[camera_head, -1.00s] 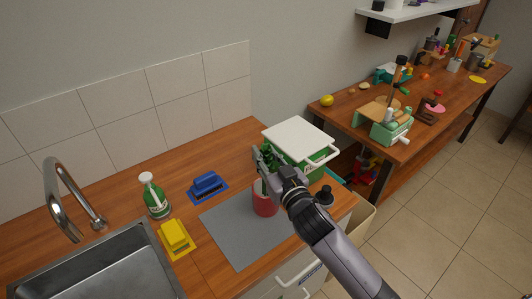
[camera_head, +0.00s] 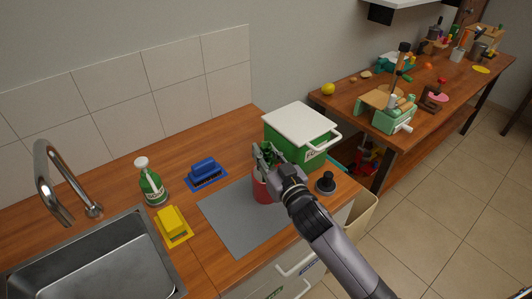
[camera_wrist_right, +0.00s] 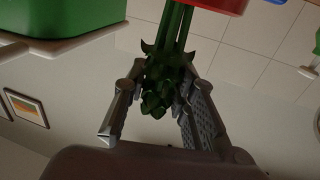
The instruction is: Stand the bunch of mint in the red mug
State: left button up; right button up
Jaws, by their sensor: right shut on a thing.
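The red mug (camera_head: 263,190) stands on the grey mat on the counter, partly hidden by my right gripper. My right gripper (camera_head: 265,157) is just above the mug's rim, shut on the bunch of mint (camera_head: 269,152). In the right wrist view the mint's leaves (camera_wrist_right: 160,88) sit between the two fingers (camera_wrist_right: 160,105). Its stems run up to the edge of the red mug (camera_wrist_right: 215,4); their ends are hidden. I cannot tell how deep they reach inside. My left gripper is not in view.
A green box with a white lid (camera_head: 300,120) stands close behind the mug. A black-knobbed object (camera_head: 325,184) is to its right. A blue brush (camera_head: 205,172), a yellow item (camera_head: 172,222) and a green bottle (camera_head: 151,188) are left. The grey mat (camera_head: 235,228) is otherwise clear.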

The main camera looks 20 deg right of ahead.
jog(key=shift+f+b, duration=0.4)
jog(key=shift+f, duration=0.2)
jog(key=o, duration=1)
jog(key=s, duration=0.4)
jog(key=s+d, duration=0.1)
jog(key=s, duration=0.7)
jog(key=shift+d, duration=0.35)
